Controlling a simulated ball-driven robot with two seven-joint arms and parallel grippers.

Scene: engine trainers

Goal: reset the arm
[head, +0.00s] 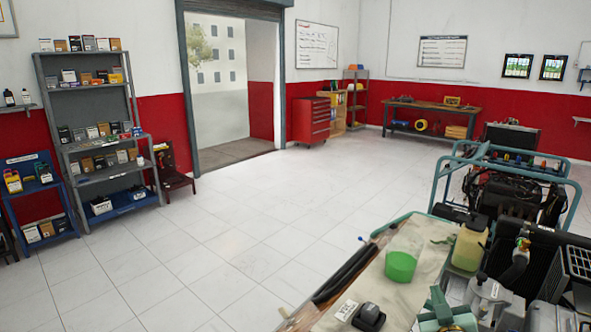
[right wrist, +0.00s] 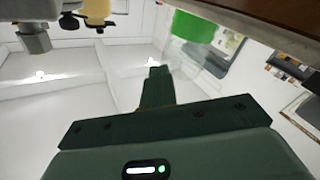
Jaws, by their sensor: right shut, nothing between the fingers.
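My right gripper (head: 438,301) is a dark teal parallel gripper at the bottom right of the head view, beside the engine trainer and in front of the bench top. In the right wrist view its fingers (right wrist: 157,88) are together, with nothing between them. It appears clear of the things around it, though the exact gap is hard to tell. My left gripper is not in view.
A clear container with green liquid (head: 400,266) and a black device (head: 369,317) stand on the bench (head: 408,296). A yellowish bottle (head: 468,247) and the engine trainer (head: 510,195) crowd the right. The tiled floor (head: 215,262) is open at left.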

